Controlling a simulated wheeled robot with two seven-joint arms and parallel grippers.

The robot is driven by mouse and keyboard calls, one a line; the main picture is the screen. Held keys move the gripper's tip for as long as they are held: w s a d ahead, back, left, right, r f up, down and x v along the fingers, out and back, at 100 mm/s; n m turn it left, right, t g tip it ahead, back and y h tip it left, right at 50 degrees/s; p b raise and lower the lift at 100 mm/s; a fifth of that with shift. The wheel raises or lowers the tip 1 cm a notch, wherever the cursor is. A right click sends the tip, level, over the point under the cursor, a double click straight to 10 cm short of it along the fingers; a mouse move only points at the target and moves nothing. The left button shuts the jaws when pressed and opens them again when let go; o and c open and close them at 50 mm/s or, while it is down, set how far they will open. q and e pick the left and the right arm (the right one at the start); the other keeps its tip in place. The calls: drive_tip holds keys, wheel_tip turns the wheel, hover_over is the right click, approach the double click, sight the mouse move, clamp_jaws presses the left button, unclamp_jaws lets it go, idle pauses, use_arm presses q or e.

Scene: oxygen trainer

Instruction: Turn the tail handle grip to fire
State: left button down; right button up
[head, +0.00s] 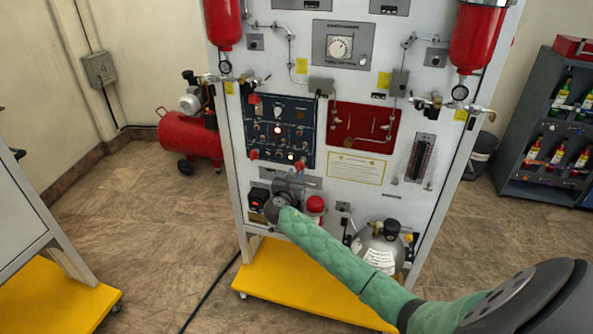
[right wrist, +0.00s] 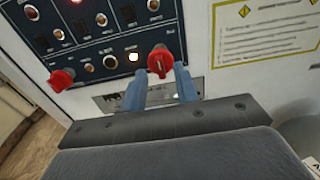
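The dark blue control panel (head: 281,132) on the white trainer board carries two red handle grips along its bottom edge. The right red grip (head: 299,166) is just above my right gripper (head: 294,176) in the head view. In the right wrist view this red grip (right wrist: 160,61) shows between and slightly beyond the two blue fingertips of my right gripper (right wrist: 160,77). The fingers stand apart, with a gap visible on each side; I cannot tell whether either touches the grip. The left red grip (right wrist: 61,79) is farther left. No label shows which one is the tail handle. My left gripper is out of view.
A red panel (head: 363,127) and a yellow-edged notice (head: 356,168) are right of the control panel. A grey cylinder (head: 378,247) and a red-capped part (head: 315,205) sit low near my right arm. A yellow base (head: 268,282) juts out below.

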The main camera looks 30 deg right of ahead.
drive_tip(key=shift+x, duration=0.9)
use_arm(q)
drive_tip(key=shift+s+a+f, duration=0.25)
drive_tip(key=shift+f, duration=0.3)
use_arm(e)
clamp_jaws()
